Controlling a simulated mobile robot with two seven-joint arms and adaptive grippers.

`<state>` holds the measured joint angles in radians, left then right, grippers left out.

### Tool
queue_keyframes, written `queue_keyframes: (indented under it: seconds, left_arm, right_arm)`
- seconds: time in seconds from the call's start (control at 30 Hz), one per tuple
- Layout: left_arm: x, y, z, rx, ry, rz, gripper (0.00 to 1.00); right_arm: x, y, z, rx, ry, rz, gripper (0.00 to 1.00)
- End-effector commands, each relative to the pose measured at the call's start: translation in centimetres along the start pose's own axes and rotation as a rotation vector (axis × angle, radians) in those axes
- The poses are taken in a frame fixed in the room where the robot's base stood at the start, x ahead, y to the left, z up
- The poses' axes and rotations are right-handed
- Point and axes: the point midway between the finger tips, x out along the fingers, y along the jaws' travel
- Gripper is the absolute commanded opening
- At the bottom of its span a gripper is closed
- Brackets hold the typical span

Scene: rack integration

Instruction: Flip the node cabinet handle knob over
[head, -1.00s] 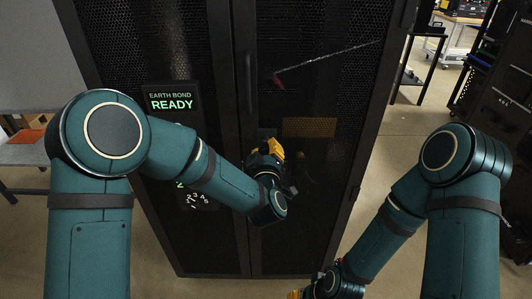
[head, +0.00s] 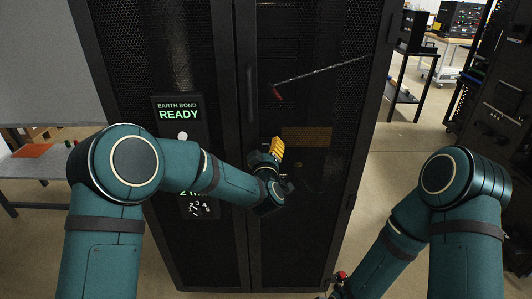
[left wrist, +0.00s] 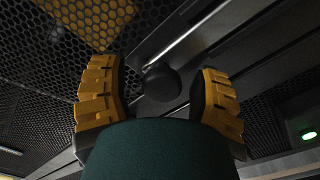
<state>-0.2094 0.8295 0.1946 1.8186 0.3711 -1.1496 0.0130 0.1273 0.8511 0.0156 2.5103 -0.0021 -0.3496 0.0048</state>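The node cabinet (head: 215,40) is a tall black cabinet with perforated mesh doors, and a slim vertical handle (head: 249,85) shows on the door edge. My left gripper (head: 277,149) has yellow fingers and is in front of the right door, below and right of that handle. In the left wrist view my left gripper (left wrist: 155,95) has its fingers spread apart. A dark round knob (left wrist: 161,84) appears between them, with gaps on both sides and no visible contact. The knob is hidden or too dark to make out in the head view.
An earth bond panel (head: 178,115) reading READY is on the left door. A dark red and grey rod-like item (head: 310,75) shows at the right door. A table (head: 38,165) stands at left, dark racks (head: 495,110) at right. Floor right of the cabinet is clear.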

Motion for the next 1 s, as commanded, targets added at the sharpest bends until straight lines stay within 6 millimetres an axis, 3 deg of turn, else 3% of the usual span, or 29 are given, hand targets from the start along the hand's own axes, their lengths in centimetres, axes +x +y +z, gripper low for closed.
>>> queue_keyframes:
  seconds: [0.27,0.43,0.8,1.0]
  left_arm:
    - [-0.1,-0.1,0.1,0.001,-0.003,-0.001,0.63]
    - [-1.2,0.0,0.2,0.001,-0.005,0.000,0.63]
    - [-8.3,0.0,0.1,0.001,-0.005,0.001,0.63]
    - [-11.0,0.0,0.1,0.001,-0.003,0.000,0.63]
  right_arm:
    - [0.0,0.0,0.0,0.000,0.000,0.000,0.44]
    - [0.0,0.0,0.0,0.000,-0.001,0.000,0.44]
    - [0.0,0.0,0.0,0.000,0.000,0.000,0.44]
    - [0.0,0.0,0.0,0.000,0.000,0.000,0.44]
